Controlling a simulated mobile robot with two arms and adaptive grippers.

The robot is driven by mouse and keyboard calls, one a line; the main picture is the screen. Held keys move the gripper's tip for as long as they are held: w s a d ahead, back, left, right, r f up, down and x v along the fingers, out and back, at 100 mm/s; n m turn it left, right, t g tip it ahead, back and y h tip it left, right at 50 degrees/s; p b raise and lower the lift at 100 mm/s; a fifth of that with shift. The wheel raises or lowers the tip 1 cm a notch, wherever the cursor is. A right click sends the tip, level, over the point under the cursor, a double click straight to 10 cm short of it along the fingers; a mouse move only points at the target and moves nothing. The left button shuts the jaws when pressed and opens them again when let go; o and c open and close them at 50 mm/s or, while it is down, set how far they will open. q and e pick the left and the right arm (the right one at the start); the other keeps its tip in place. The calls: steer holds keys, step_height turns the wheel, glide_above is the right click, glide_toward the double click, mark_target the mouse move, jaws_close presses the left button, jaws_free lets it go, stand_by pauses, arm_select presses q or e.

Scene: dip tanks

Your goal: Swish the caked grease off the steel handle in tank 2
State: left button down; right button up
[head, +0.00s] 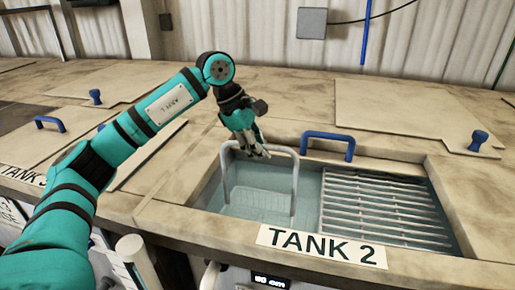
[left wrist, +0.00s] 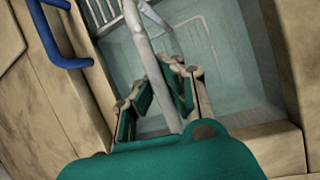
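The steel handle (head: 295,185) is a pale inverted U standing in tank 2 (head: 190,222), its legs reaching into the water. My left gripper (head: 257,153) is at its top bar, pointing down. In the left wrist view the bar (left wrist: 143,50) runs between the two fingers (left wrist: 158,90). The fingers look open, with a gap beside the bar; whether either touches it is unclear. I cannot make out caked grease on the handle. My right gripper is not in view.
A slatted metal rack (head: 385,210) fills the tank's right part. A blue handle (head: 328,146) is on the bench behind the tank; a blue knob (head: 478,141) is at the right. The TANK 2 label (head: 322,247) is on the front rim.

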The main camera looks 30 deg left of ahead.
arm_select(q)
steer(key=shift+w+d+r, duration=0.1)
steer(key=shift+w+d, duration=0.05)
steer(key=shift+d, duration=0.45)
step_height(320, 180, up, 22)
steer(key=p, duration=1.7)
steer(key=shift+f, duration=0.2)
steer(key=f+b, duration=0.7)
steer(key=f, duration=0.4)
steer(key=f+b, duration=0.8)
steer(key=f, duration=0.2)
steer(key=shift+d+f+b, duration=0.2)
steer(key=shift+f+b, duration=0.1)
steer(key=shift+f, duration=0.1)
steer(key=shift+w+d, duration=0.1)
steer(key=shift+d, duration=0.05)
